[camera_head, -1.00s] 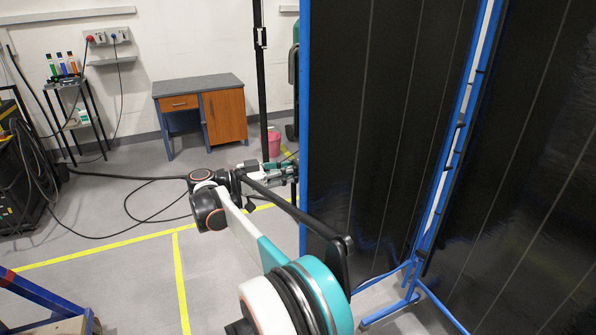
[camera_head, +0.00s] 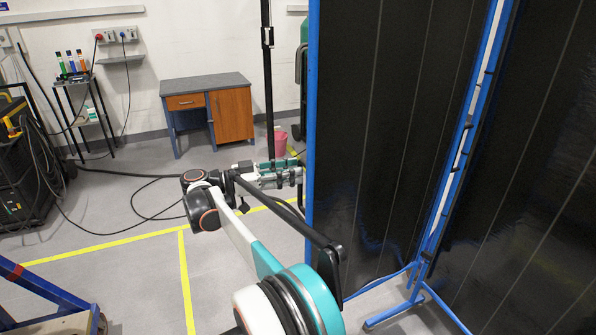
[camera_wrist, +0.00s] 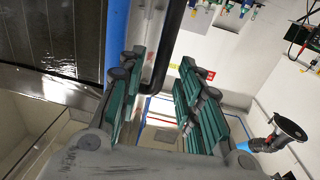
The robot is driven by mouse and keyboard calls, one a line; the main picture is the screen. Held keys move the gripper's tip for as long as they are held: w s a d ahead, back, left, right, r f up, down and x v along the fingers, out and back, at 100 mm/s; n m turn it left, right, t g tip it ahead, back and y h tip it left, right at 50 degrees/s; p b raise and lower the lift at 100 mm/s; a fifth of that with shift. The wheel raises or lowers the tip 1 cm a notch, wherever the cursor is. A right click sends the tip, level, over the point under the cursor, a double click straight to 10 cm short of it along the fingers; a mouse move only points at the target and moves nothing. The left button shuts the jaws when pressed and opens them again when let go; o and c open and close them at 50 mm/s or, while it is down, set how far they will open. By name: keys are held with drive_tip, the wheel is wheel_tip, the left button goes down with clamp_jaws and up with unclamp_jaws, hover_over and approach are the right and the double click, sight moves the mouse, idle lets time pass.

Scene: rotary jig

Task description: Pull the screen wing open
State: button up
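The screen wing (camera_head: 385,120) is a tall black panel with thin vertical lines and a blue post (camera_head: 312,100) along its left edge. My gripper (camera_head: 297,176) is at that edge, at about mid-height. In the wrist view my gripper (camera_wrist: 160,105) has its two green-padded fingers spread apart. A black curved bar (camera_wrist: 172,40) reaches down toward the gap between them, beside the blue post (camera_wrist: 117,30); I cannot tell whether it touches a finger. The black panel shows at the wrist view's upper left.
A blue stand foot (camera_head: 395,312) and a second black panel (camera_head: 540,190) are at the right. A desk (camera_head: 208,105) stands by the wall, with a pink bin (camera_head: 280,142) nearby. Cables (camera_head: 130,200) lie on the floor. A cart (camera_head: 60,310) is at lower left.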

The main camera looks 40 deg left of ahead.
drive_tip(key=v, duration=0.9)
drive_tip(key=shift+r, duration=0.1)
